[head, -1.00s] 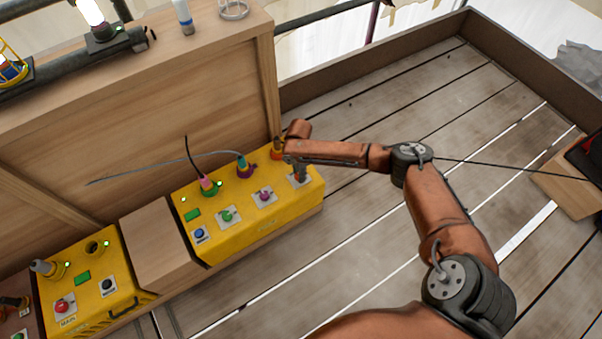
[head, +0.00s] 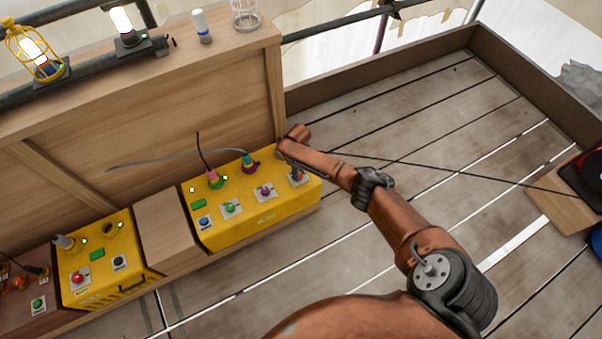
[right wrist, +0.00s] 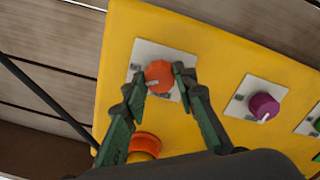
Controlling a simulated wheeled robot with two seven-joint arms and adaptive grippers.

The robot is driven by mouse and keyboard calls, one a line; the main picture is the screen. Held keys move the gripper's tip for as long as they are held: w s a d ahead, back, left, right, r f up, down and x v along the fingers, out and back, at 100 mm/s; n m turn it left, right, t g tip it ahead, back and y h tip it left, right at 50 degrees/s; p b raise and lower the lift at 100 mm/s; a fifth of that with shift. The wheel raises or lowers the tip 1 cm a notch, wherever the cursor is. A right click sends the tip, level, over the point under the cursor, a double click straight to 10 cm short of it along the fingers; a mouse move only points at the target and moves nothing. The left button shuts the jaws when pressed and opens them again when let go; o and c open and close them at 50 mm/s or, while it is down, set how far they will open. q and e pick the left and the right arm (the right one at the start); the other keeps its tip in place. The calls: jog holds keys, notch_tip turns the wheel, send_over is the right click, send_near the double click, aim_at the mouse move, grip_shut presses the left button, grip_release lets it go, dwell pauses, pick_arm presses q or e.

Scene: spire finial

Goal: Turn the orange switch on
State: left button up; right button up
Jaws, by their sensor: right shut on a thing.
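The orange switch (right wrist: 158,74) is a round knob on a white square plate on the yellow box, with a white mark pointing left and slightly down in the right wrist view. My right gripper (right wrist: 161,79) is shut on it, one dark green finger on each side. In the head view my right gripper (head: 295,173) is over the right end of the yellow box (head: 262,217) and mostly hides the switch. My left gripper is not in view.
A purple knob (right wrist: 264,106) sits beside the switch; green and blue knobs follow along the box. Cabled plugs (head: 214,180) stand behind them. Another yellow box (head: 102,262) is at left. Two lit lamps (head: 122,22) are above.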

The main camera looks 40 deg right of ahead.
jog(key=m, duration=0.2)
jog(key=shift+a+m+p, duration=0.1)
jog(key=shift+m+p, duration=0.3)
pick_arm(q)
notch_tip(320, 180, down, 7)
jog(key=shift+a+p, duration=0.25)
jog(key=shift+p, duration=0.15)
pick_arm(e)
jog(key=shift+m, duration=1.9)
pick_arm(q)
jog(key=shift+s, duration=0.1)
pick_arm(e)
jog(key=o, duration=1.2)
jog(key=shift+c, duration=0.2)
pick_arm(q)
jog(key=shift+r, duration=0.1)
pick_arm(e)
jog(key=shift+r, duration=0.1)
